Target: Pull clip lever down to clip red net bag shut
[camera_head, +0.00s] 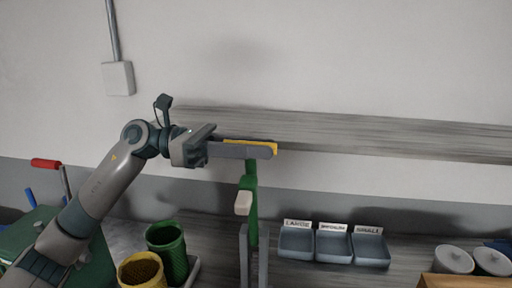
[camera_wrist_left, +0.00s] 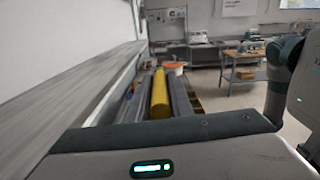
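The clip station is a green upright (camera_head: 251,192) with a pale knob (camera_head: 243,203) on its left side, rising between grey posts (camera_head: 244,262). A yellow lever handle (camera_head: 275,147) lies about level at its top. My left gripper (camera_head: 262,151) reaches in from the left, its long grey fingers lying along the lever. In the left wrist view the yellow lever (camera_wrist_left: 160,95) fills the space between the fingers, which look shut on it. I cannot make out the red net bag in either view. My right gripper is not in view.
A grey shelf (camera_head: 400,135) runs along the wall just behind the lever. Three labelled grey trays (camera_head: 296,242) sit right of the station. A green bin (camera_head: 168,250) and yellow bin (camera_head: 140,271) stand left. White lidded jars (camera_head: 453,259) are far right.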

